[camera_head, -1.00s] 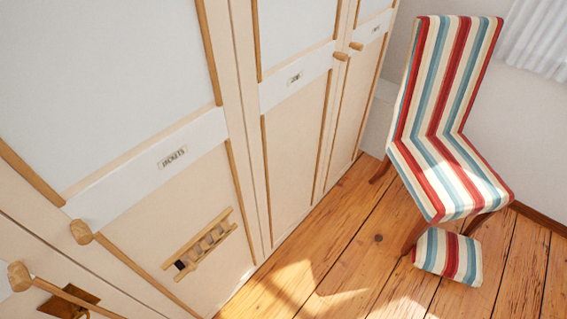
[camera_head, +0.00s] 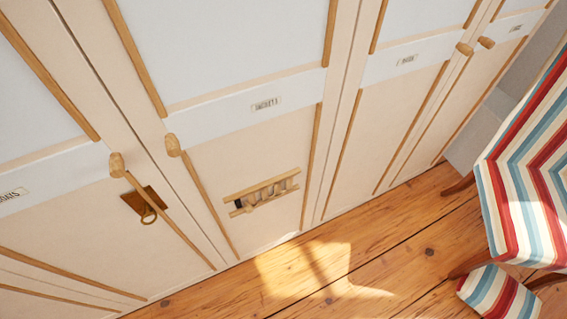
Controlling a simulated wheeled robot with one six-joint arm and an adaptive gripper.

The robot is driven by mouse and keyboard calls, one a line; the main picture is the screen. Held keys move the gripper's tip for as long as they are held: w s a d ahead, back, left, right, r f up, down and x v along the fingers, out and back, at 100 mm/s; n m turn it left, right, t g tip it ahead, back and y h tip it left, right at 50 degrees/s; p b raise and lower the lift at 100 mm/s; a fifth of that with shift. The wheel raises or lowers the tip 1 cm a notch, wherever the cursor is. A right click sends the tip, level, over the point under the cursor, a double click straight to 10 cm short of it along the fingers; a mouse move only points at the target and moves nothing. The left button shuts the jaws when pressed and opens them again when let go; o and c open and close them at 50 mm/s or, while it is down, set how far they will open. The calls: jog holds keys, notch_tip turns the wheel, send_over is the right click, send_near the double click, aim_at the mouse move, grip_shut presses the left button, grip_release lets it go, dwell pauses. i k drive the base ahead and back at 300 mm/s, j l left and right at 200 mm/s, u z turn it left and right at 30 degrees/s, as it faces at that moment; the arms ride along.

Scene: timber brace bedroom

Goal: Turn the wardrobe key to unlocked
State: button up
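The wardrobe (camera_head: 245,45) fills the upper left of the head view, its cream and white doors closed. The key's ring-shaped bow (camera_head: 149,216) hangs at the plate. Its turn position is too small to tell. A wooden slider piece (camera_head: 261,192) with a slatted rail is on the door to the right of the lock. My gripper is not in view.
Wooden knobs (camera_head: 117,166) stick out from the doors. A striped chair (camera_head: 530,170) stands at the right, with a striped footstool (camera_head: 497,293) at the lower right. The wooden floor (camera_head: 330,265) between wardrobe and chair is clear.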

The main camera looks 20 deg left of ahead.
aim_at(147, 208)
jog(key=u, duration=1.6)
jog(key=k+l, duration=0.15)
jog(key=k, duration=0.4)
jog(key=u, duration=0.05)
